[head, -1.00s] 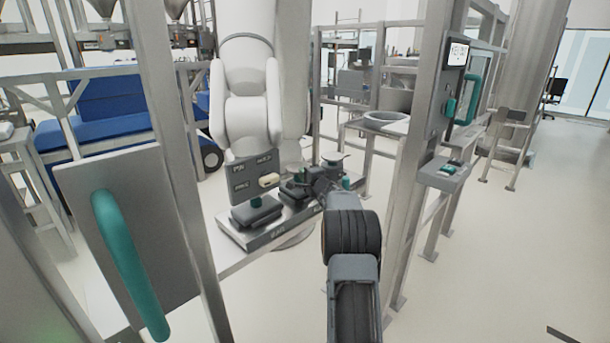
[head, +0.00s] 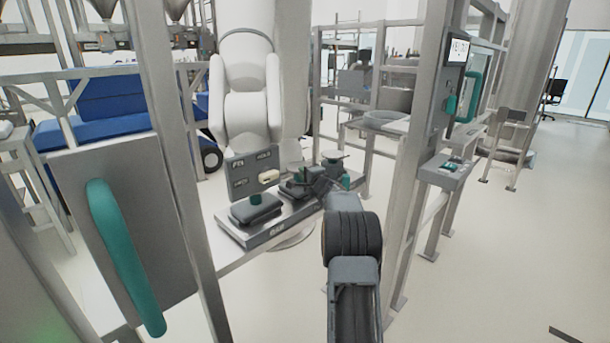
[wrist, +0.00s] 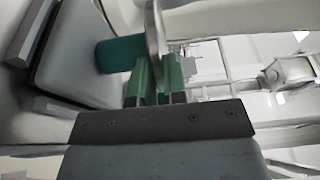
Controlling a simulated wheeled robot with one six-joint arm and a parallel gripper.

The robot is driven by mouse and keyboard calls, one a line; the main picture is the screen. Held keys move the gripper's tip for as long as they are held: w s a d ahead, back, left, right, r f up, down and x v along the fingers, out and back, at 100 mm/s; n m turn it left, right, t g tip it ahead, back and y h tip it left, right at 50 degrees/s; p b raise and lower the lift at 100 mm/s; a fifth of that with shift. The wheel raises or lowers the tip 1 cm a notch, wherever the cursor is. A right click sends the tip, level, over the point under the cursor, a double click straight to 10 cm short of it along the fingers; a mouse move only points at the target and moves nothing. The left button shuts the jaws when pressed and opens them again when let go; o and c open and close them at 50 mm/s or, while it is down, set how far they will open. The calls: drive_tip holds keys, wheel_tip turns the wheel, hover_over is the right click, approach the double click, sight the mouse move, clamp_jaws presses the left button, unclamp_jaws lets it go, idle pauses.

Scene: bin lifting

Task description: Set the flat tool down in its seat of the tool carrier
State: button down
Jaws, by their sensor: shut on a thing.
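The tool carrier (head: 282,229) is a grey tray on a bench in the middle of the head view, with a labelled dark panel behind it. A dark block with a teal knob (head: 255,209) sits on its left part. My gripper (head: 312,187) is at the carrier's right part, small and partly hidden by my arm. In the wrist view its green fingers (wrist: 160,78) are shut on a thin grey piece (wrist: 153,28), which looks like the flat tool seen edge-on. A teal cylinder (wrist: 120,54) on a dark block is close to the left finger. The seat under the tool is not clearly visible.
A metal post (head: 180,160) and a panel with a teal handle (head: 122,255) stand at the left. Another post with a screen and teal handle (head: 466,95) stands at the right.

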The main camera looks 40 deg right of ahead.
drive_tip(key=shift+r, duration=0.25)
drive_tip(key=c, duration=1.1)
unclamp_jaws()
drive_tip(key=shift+c, duration=0.2)
drive_tip(key=shift+o, duration=0.2)
drive_tip(key=shift+f, duration=0.4)
drive_tip(key=s+a+b, duration=0.1)
drive_tip(key=s, duration=1.2)
drive_tip(key=shift+s+a+r+b, duration=0.15)
drive_tip(key=shift+s+r+b, duration=0.15)
drive_tip(key=shift+s, duration=0.1)
drive_tip(key=shift+f, duration=0.1)
